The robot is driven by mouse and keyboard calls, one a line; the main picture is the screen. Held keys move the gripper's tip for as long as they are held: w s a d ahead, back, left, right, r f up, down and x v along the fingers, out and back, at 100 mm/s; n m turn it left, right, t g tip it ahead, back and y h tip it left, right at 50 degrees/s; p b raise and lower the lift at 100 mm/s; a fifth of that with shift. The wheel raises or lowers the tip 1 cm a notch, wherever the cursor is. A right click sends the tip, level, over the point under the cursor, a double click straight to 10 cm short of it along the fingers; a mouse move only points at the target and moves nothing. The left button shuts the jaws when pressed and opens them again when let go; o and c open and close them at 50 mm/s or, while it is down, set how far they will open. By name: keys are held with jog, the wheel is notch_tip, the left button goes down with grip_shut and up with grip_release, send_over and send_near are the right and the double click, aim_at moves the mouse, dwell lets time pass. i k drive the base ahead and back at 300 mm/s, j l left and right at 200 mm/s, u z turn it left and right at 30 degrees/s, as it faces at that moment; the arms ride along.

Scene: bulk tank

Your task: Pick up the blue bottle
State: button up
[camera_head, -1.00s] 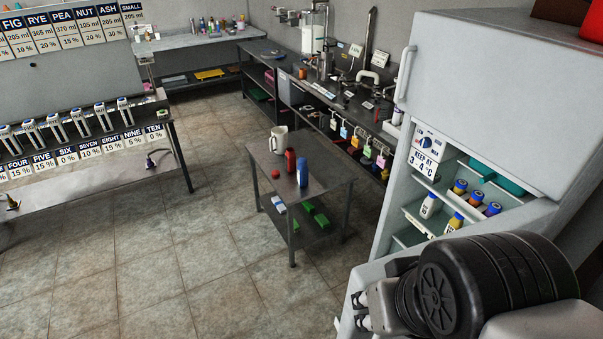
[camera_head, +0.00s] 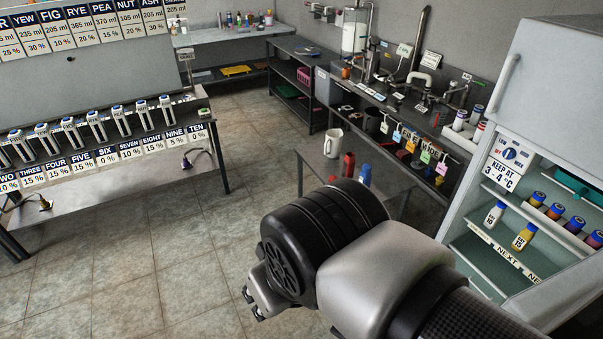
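The blue bottle (camera_head: 364,174) stands on the small metal table in the middle of the room, next to a red bottle (camera_head: 347,164). Only its upper part shows, as my arm hides the rest. My gripper (camera_head: 252,304) is at the lower middle, partly hidden behind the black wrist joint. It appears nearer to me than the table and apart from the bottle. Its tips show only in part, so I cannot tell how far open they are. I see nothing held in it.
A white jug (camera_head: 333,142) stands on the small table (camera_head: 314,156). At right is an open refrigerator (camera_head: 530,75) with several bottles on its shelves. A bench with numbered dispensers (camera_head: 110,150) is at left. Tiled floor (camera_head: 160,260) is clear between.

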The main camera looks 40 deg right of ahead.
aim_at(366, 178)
jog(key=i+z, duration=0.35)
jog(key=i+j+z, duration=0.15)
jog(key=i+z, duration=0.25)
jog(key=i+j+z, duration=0.2)
jog(key=i+z, duration=0.15)
jog(key=i+l+z, duration=0.2)
jog(key=z, duration=0.2)
jog(key=i+l+z, duration=0.1)
jog(key=i+z, duration=0.65)
jog(key=i+j+z, duration=0.1)
jog(key=i+z, duration=0.3)
